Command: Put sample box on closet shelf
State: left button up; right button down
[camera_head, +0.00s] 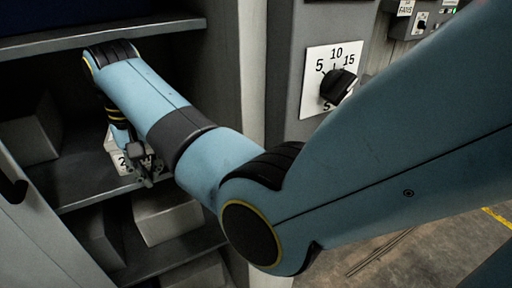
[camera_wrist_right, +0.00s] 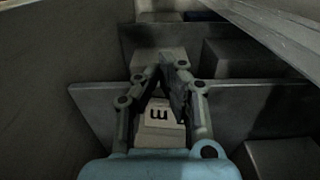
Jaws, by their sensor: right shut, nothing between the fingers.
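My right arm reaches into the closet, over its middle shelf (camera_head: 85,195). My right gripper (camera_head: 145,178) is above that shelf, near its front edge. In the right wrist view its fingers (camera_wrist_right: 170,66) come together at the tips with nothing held. A pale box with a black-marked label (camera_head: 118,160) is on the middle shelf, right beside the gripper and partly hidden by it. In the right wrist view a pale box with one dark character (camera_wrist_right: 160,116) shows between the finger links. I cannot tell whether the fingers touch it. My left gripper is not in view.
A grey box (camera_head: 30,135) stands at the left on the middle shelf. Lower shelves hold more boxes (camera_head: 167,215). The upper shelf (camera_head: 110,33) runs above my wrist. A panel with a dial (camera_head: 338,87) is right of the closet. A door with a dark handle (camera_head: 12,188) is at the left.

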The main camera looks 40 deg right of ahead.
notch_tip(320, 180, up, 5)
jog(key=s+d+f+g+b, duration=0.1)
jog(key=s+d+f+b, duration=0.1)
jog(key=s+f, duration=0.5)
jog(key=s+d+f+g+b, duration=0.2)
jog(key=s+f, duration=0.6)
jog(key=f, duration=0.9)
jog(key=s+d+f+g+b, duration=0.1)
jog(key=s+f+b, duration=0.3)
jog(key=s+f, duration=0.4)
notch_tip(320, 180, down, 4)
jog(key=shift+s+d+f+g+h+b, duration=0.2)
jog(key=shift+d+f+g+h+b, duration=0.15)
jog(key=shift+d, duration=0.5)
jog(key=shift+r, duration=0.1)
jog(key=s+d+f+n+t+b, duration=0.1)
jog(key=s+d+f+b, duration=0.3)
jog(key=s+f, duration=1)
jog(key=s+d+f+n+t+b, duration=0.25)
jog(key=s+d+f, duration=0.25)
jog(key=s+f, duration=0.9)
jog(key=shift+w+a+r+t, duration=0.3)
jog(key=shift+w+r+t, duration=0.4)
jog(key=shift+w+t, duration=0.25)
